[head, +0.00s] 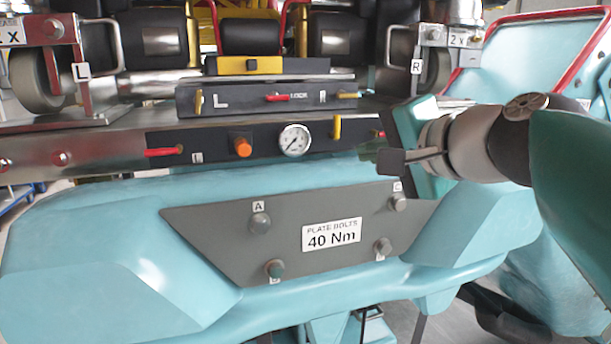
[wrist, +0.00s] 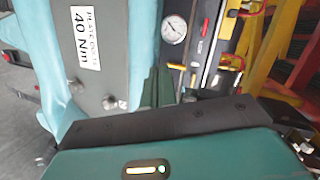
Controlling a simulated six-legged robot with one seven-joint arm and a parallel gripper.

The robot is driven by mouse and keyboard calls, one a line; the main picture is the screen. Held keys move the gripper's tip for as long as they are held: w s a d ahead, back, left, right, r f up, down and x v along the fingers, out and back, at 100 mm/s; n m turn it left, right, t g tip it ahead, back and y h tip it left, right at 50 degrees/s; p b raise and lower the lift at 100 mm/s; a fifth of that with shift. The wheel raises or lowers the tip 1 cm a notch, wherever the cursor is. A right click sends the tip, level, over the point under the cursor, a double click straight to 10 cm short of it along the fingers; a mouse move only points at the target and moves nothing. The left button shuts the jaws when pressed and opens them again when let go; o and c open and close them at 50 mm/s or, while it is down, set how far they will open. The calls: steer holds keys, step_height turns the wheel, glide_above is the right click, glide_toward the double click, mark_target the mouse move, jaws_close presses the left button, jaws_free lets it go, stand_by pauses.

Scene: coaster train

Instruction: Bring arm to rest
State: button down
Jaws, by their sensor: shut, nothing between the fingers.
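My arm reaches in from the right side of the head view. My gripper (head: 378,160) is in front of the right part of the dark control strip (head: 212,148). In the wrist view my gripper (wrist: 158,76) shows its two green fingers side by side, shut and empty. The grey bolt plate (head: 330,262), with a label reading "PLATE BOLTS 40 Nm" (head: 330,235), lies below and left of the gripper in the head view. Bolts marked A (head: 260,222) and C (head: 397,202) sit in it, with two more along its lower edge.
A pressure gauge (head: 295,139), an orange button (head: 243,147) and a red lever (head: 164,152) are on the control strip. A yellow-topped block (head: 251,65) stands above it. Wheels (head: 31,80), posts and red bars frame the train. The teal body (head: 85,250) fills the lower front.

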steer(key=s+d+f+n+g+h, duration=0.2)
steer(key=s+f+n, duration=0.1)
steer(key=f, duration=0.7)
steer(key=s+d+f+n+g+h, duration=0.2)
steer(key=s+f, duration=0.4)
steer(key=f, duration=0.5)
steer(key=s+d+f+n+g+h, duration=0.2)
steer(key=s+f+n+g+h, duration=0.1)
steer(key=f, duration=0.8)
steer(key=shift+s+n, duration=0.5)
steer(key=shift+s, duration=0.2)
